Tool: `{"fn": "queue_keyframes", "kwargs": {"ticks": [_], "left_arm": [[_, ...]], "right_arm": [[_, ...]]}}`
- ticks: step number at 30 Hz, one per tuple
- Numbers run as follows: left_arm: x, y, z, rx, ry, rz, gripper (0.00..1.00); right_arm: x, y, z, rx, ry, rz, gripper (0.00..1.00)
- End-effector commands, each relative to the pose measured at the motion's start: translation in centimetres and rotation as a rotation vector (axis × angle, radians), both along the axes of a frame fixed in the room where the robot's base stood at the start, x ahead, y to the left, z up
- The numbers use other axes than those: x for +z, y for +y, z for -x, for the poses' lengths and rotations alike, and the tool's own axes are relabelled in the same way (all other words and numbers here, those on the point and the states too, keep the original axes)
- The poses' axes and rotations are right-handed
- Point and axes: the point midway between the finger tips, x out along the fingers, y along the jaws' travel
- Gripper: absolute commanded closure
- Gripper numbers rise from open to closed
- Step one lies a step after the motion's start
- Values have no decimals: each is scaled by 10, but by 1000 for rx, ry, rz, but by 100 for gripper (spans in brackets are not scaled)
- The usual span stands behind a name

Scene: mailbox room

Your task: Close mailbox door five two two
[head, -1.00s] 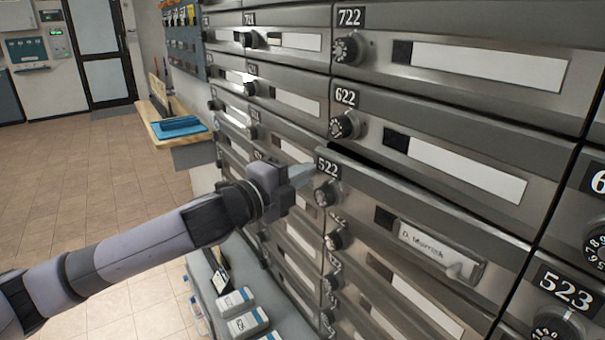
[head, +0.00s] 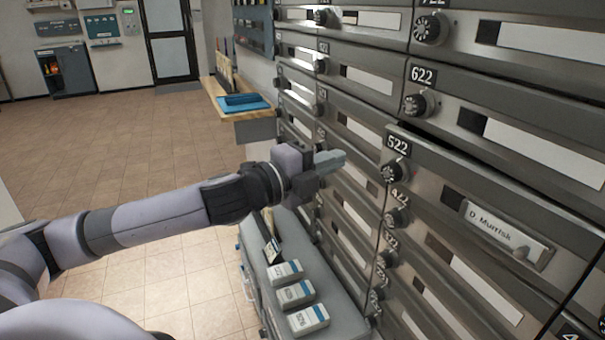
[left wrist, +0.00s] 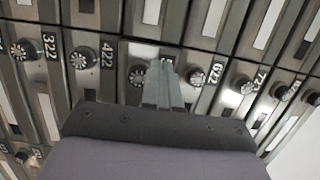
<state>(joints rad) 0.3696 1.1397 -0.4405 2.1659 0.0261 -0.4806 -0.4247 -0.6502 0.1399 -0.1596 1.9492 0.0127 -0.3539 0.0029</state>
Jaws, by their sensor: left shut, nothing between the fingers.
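Mailbox door 522 (head: 470,205) is in the head view at right, with a round black dial, a name card and a small handle. Its top edge seems to stand slightly proud of the door above, so it looks nearly flush; I cannot tell whether it is fully closed. My left gripper (head: 336,161) is shut and empty, left of the 522 plate, with a visible gap between them. In the left wrist view the shut fingers (left wrist: 163,85) point at the mailbox fronts between 422 and 622 and cover most of the plate there. My right gripper is out of view.
Door 622 (head: 510,125) is above, and more mailbox doors fill the wall. A grey cabinet (head: 258,262) with several labelled boxes stands below my left gripper. A wooden shelf with a blue item (head: 245,102) is behind. The tiled floor at left is clear.

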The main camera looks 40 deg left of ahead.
Motion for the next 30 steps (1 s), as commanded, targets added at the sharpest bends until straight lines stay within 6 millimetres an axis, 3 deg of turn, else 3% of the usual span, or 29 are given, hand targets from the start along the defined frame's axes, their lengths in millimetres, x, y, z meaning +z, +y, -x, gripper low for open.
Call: {"fn": "queue_keyframes", "kwargs": {"ticks": [6,18,30], "left_arm": [[-4,10,23,0,2,-6,100],[-2,21,42,5,1,0,100],[-6,15,48,6,7,-2,100]], "right_arm": [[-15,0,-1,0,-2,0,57],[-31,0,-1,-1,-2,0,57],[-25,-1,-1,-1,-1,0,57]]}}
